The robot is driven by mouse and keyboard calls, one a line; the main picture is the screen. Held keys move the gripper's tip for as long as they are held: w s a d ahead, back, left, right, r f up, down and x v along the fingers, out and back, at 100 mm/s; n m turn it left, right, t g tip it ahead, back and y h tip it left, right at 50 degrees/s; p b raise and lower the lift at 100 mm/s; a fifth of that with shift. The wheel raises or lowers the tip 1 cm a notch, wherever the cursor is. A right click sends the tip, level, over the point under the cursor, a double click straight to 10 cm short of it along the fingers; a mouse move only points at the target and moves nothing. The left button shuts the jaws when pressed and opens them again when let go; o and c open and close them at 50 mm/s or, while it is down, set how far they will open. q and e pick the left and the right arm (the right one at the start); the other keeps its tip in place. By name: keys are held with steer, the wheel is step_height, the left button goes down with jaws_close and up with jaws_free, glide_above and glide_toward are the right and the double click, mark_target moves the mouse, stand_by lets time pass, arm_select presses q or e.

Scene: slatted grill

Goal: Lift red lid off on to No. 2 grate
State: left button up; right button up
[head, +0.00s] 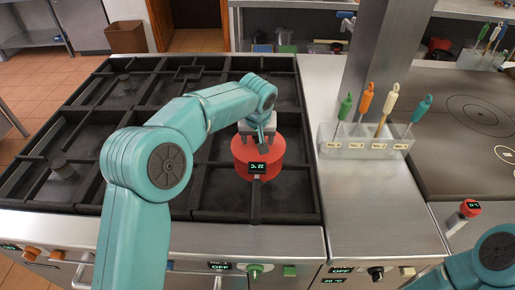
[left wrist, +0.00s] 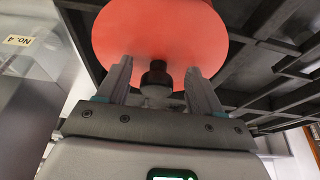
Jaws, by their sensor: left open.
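A red round pot with a red lid (head: 274,146) stands on the black stove grate (head: 296,196) at the front right, with a small display on its front. My left gripper (head: 259,127) is over the top of the lid, pointing down. In the left wrist view the underside-filling red lid (left wrist: 205,30) shows with a dark knob (left wrist: 155,76) between the two fingers (left wrist: 158,88). The fingers are open, one on each side of the knob, with gaps visible. My right gripper is out of view.
A clear holder (head: 366,140) with several coloured-handled tools stands on the steel counter right of the stove. A grey post (head: 378,60) rises behind it. A flat cooktop (head: 465,140) lies further right. Other grates on the left are bare.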

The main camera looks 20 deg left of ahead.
arm_select(q)
steer(key=shift+w+f, duration=0.25)
steer(key=shift+w, duration=0.05)
steer(key=shift+r, duration=0.1)
steer(key=shift+c, duration=0.3)
steer(key=shift+s+d+r, duration=0.1)
steer(key=shift+s, duration=0.1)
steer(key=c, duration=1)
steer(key=shift+c, duration=0.4)
steer(key=shift+w+r, duration=0.15)
steer(key=shift+r, duration=0.05)
steer(key=shift+r+p, duration=3.1)
steer(key=shift+r, duration=0.75)
steer(key=shift+f, duration=0.1)
